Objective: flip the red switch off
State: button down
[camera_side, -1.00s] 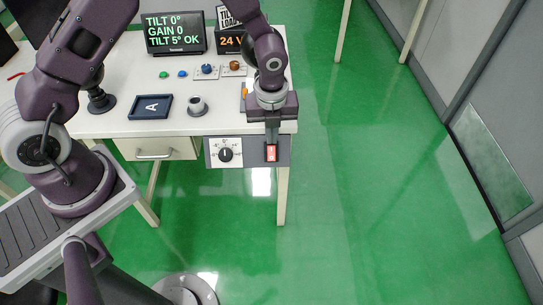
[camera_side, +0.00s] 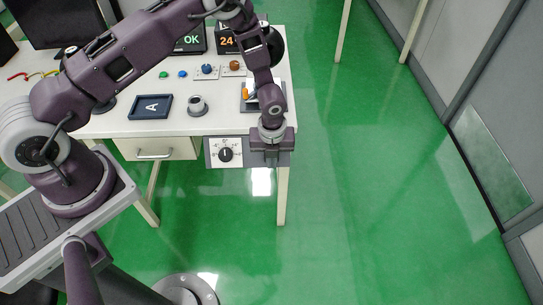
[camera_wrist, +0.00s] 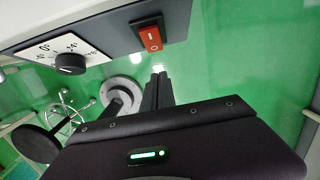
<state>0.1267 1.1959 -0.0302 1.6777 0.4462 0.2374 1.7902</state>
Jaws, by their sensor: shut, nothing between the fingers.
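The red switch (camera_wrist: 150,37) is a rocker in a black frame on the grey front panel (camera_wrist: 110,25), with white marks on its face. In the side view my gripper (camera_side: 271,160) is in front of the panel's right part and hides the switch. In the wrist view the fingertips of my gripper (camera_wrist: 158,72) are together and empty. They appear just below the switch in the picture, with a small gap in between; the depth between them is hard to tell.
A black dial on a white plate (camera_side: 225,153) sits left on the same panel. The white table (camera_side: 130,128) carries a dark tray marked A (camera_side: 151,107), a grey cup-like part (camera_side: 197,106), several knobs and a display (camera_side: 190,40). Green floor to the right is free.

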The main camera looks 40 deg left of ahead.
jog(key=shift+w+a+f, duration=0.95)
jog(key=shift+w+a, duration=0.05)
jog(key=shift+w+a+f, duration=0.1)
jog(key=shift+f, duration=0.25)
jog(key=shift+r, duration=0.1)
jog(key=shift+r, duration=0.75)
